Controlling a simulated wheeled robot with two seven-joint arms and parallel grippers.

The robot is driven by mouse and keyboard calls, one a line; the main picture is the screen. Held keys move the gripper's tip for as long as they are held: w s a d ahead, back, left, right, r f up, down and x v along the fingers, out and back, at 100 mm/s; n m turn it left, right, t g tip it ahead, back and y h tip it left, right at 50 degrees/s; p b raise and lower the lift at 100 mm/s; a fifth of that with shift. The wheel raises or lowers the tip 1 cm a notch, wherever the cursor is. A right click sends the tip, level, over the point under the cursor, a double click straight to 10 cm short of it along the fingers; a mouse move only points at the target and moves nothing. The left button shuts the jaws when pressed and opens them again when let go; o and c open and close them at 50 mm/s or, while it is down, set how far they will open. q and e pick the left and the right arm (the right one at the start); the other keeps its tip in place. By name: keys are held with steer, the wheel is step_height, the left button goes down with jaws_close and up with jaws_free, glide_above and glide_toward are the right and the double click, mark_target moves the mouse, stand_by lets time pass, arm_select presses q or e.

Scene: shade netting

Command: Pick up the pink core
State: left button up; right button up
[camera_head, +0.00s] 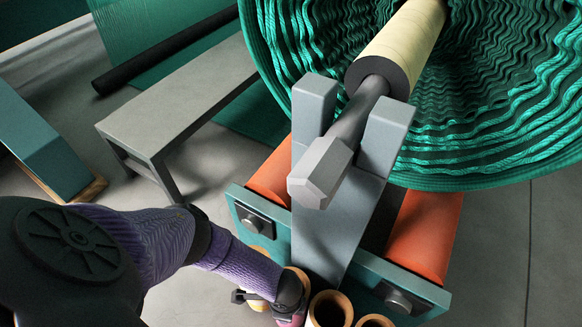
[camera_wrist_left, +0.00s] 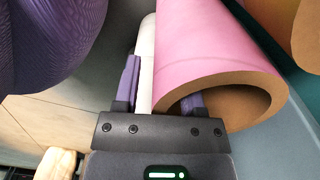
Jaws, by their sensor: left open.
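The pink core (camera_wrist_left: 215,45) is a hollow tube with a brown inner wall, its open end facing my left gripper (camera_wrist_left: 162,92) in the left wrist view. One finger lies outside the core on the left. The other finger reaches into the core's opening, its tip hidden inside. The jaws are apart, with the core's wall between the fingers; I cannot tell whether they touch it. In the head view a small part of the pink core (camera_head: 290,321) shows at the bottom edge, beside my left gripper (camera_head: 262,299). My right gripper is out of view.
A white tube (camera_wrist_left: 146,45) stands close beside the pink core. Brown cores (camera_head: 330,309) stand just right of it. The grey stand (camera_head: 345,215) with a netting roll (camera_head: 480,90) rises behind. A grey bench (camera_head: 180,105) is at the left.

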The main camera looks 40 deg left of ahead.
arm_select(q)
jaws_close()
stand_by(1.4)
